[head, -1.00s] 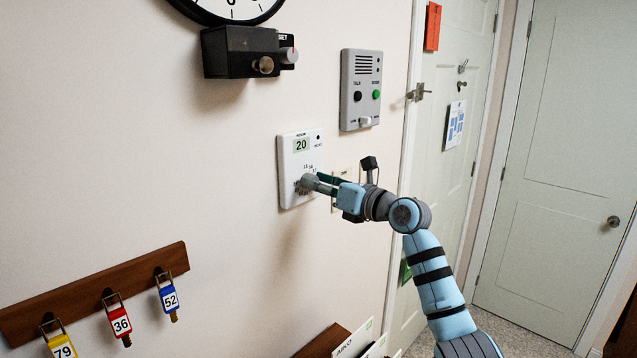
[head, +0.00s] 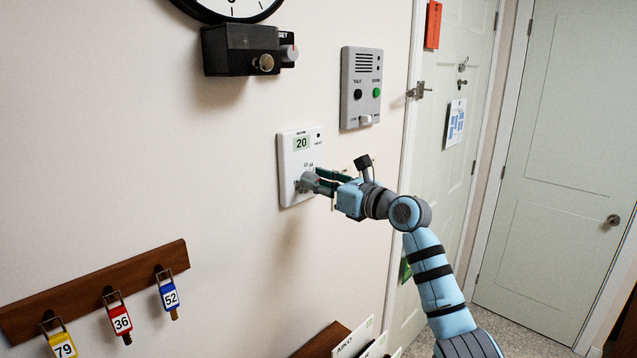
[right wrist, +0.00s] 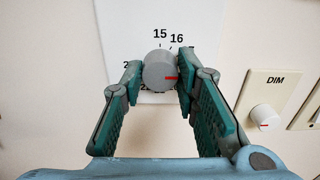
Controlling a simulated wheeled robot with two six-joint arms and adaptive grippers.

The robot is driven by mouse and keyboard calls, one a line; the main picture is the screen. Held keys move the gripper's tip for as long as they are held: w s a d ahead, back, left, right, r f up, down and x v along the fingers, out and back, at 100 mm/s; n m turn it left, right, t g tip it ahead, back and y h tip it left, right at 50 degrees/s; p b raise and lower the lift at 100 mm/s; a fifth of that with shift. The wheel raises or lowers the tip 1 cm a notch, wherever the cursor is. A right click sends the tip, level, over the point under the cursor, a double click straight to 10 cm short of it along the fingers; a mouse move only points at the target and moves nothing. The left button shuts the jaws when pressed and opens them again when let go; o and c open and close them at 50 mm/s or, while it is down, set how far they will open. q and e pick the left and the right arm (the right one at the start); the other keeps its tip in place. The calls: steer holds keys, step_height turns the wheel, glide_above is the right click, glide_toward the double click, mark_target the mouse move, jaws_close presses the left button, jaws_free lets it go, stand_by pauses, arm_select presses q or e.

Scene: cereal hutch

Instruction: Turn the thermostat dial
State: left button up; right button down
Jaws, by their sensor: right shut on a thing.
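The white thermostat (head: 300,150) is fixed to the wall, with "20" in its green display and a round grey dial (head: 308,182) low on its face. In the right wrist view the dial (right wrist: 158,72) has a red mark pointing right, and the printed numbers 15 and 16 show above it. My right gripper (right wrist: 160,70) has one fingertip on each side of the dial and is shut on it. In the head view the right gripper (head: 314,181) reaches the dial from the right and hides part of the thermostat's lower edge. My left gripper is not in view.
A DIM plate (right wrist: 268,105) with a white knob is close to the right of the gripper. A grey intercom (head: 361,88) is above right, and a black box (head: 240,52) with knobs above left. A key rack (head: 95,290) hangs lower left.

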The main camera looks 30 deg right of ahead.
steer(key=c, duration=1.2)
jaws_free()
steer(key=shift+f, duration=0.1)
steer(key=shift+c, duration=0.2)
steer(key=v, duration=1.2)
steer(key=shift+w, duration=0.1)
